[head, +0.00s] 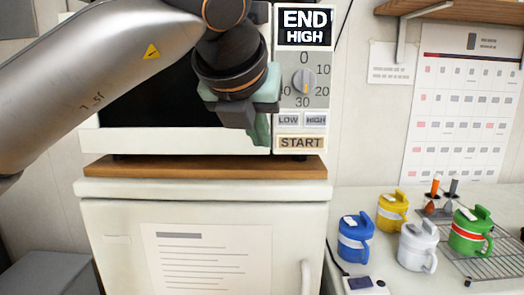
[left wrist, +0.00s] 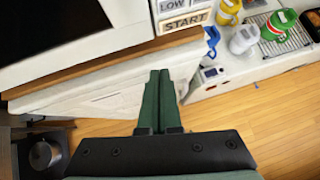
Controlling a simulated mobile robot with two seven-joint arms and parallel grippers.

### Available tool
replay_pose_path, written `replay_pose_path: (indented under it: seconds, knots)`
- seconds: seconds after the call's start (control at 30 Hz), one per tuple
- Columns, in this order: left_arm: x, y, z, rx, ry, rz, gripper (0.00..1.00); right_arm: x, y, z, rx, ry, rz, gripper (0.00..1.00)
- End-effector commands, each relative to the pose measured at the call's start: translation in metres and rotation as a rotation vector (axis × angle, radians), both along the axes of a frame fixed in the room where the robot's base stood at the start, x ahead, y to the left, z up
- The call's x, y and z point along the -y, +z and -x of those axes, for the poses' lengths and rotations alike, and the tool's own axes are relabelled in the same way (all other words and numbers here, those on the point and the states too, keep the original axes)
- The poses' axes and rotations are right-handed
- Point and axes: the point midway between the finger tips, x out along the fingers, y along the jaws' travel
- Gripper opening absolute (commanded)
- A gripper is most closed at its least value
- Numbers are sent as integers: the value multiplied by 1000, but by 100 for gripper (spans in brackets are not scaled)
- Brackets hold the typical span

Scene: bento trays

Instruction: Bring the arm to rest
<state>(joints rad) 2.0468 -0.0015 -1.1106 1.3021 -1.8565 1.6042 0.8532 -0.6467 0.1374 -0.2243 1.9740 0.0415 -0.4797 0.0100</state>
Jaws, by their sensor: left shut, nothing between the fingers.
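My left arm comes in from the upper left in the head view. Its left gripper (head: 262,130) hangs in front of the microwave (head: 180,140), by the LOW button. In the left wrist view the left gripper's green fingers (left wrist: 158,85) are together with nothing between them. They point toward the white cabinet front and touch nothing that I can make out. The microwave's display reads END HIGH. Its door is partly hidden behind my arm. My right gripper is in neither view.
The microwave stands on a wooden board (head: 200,168) atop a white cabinet (head: 110,215). To the right, a counter holds blue (head: 355,238), yellow (head: 392,210), white (head: 418,245) and green (head: 468,232) mugs and a wire rack (head: 497,262). A wooden shelf (head: 455,10) is above. Wood floor (left wrist: 250,130) is clear.

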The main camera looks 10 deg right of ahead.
Motion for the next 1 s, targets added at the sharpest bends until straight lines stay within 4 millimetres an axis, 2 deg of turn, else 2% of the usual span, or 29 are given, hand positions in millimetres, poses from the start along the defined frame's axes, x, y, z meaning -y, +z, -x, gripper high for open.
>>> replay_pose_path:
  seconds: [0.1,0.3,0.43,0.53,0.63,0.73,0.87,1.0]
  knots:
    - [-3,15,16,4,-1,1,0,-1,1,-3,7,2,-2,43]
    - [-6,27,29,-4,-6,1,0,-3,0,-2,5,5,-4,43]
    - [4,12,32,-70,-70,33,0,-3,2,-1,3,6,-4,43]
    - [23,-13,37,-187,-191,107,0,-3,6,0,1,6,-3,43]
    - [45,-38,50,-337,-338,234,0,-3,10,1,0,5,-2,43]
    - [62,-53,65,-478,-467,393,0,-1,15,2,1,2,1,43]
    - [74,-58,81,-645,-588,638,0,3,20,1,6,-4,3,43]
    - [73,-53,85,-801,-651,934,0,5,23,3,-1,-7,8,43]
